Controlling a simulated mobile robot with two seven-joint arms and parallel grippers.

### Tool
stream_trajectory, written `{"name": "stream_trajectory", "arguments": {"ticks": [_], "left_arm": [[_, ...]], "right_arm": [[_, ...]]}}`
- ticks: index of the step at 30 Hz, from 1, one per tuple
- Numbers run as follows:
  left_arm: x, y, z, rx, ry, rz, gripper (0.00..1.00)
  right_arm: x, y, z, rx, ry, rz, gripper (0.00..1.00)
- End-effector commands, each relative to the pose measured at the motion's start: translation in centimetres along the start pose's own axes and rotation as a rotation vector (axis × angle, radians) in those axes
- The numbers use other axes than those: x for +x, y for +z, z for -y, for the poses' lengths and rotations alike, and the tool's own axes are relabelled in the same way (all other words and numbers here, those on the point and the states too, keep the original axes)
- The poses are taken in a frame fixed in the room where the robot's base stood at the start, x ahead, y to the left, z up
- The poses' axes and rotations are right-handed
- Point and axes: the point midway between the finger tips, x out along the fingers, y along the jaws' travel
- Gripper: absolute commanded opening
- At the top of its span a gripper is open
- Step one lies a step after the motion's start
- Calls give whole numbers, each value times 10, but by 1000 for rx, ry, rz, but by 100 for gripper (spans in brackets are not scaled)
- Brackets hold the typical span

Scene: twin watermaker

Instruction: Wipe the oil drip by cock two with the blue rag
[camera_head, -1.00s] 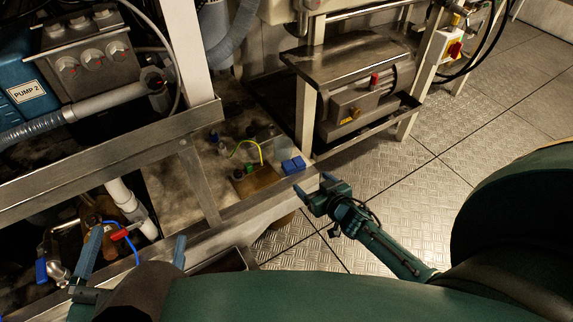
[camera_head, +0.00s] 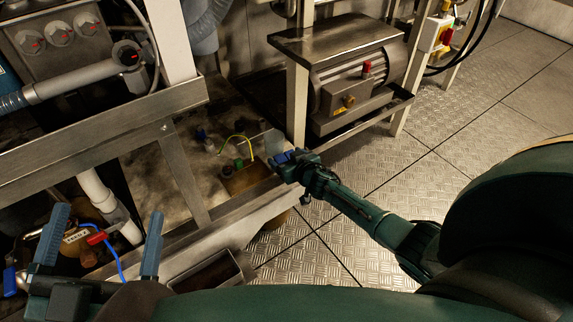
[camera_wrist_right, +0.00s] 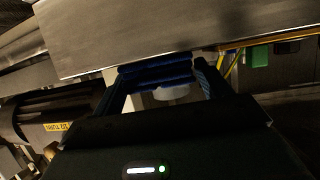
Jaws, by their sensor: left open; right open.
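The blue rag (camera_head: 281,157) is at the right end of the low ledge, mostly covered by my right gripper (camera_head: 285,162) in the head view. In the right wrist view the folded blue rag (camera_wrist_right: 155,74) lies across the space between the open fingers of my right gripper (camera_wrist_right: 158,82). I cannot tell whether they touch it. My left gripper (camera_head: 102,243) is open and empty at the lower left, in front of a valve with a red handle (camera_head: 96,238) and a tag. I cannot tell whether that valve is cock two. No oil drip can be made out with certainty.
A steel frame beam (camera_head: 100,142) and post cross the left side. Near the rag are a brown patch (camera_head: 248,178) and a yellow-green wire (camera_head: 236,138). A motor unit (camera_head: 355,85) stands behind the right gripper. The chequered floor (camera_head: 400,165) at right is clear.

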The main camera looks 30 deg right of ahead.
Motion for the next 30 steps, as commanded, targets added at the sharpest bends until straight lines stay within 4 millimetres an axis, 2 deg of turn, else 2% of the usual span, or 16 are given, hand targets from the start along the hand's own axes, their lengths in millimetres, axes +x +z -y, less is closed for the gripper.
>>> {"name": "stream_trajectory", "arguments": {"ticks": [2, 9, 21, 30], "left_arm": [[2, -1, 1, 15, 3, -21, 100], [2, -2, 2, 17, 2, -24, 100], [2, -2, 2, 18, 1, -23, 100], [4, -7, 2, 18, 1, -21, 100]], "right_arm": [[5, 1, 0, 0, 1, 0, 76], [5, -1, 0, 0, 0, 0, 76], [5, 0, 0, 0, 0, 0, 43], [3, -7, 0, 0, 0, -1, 42]]}}
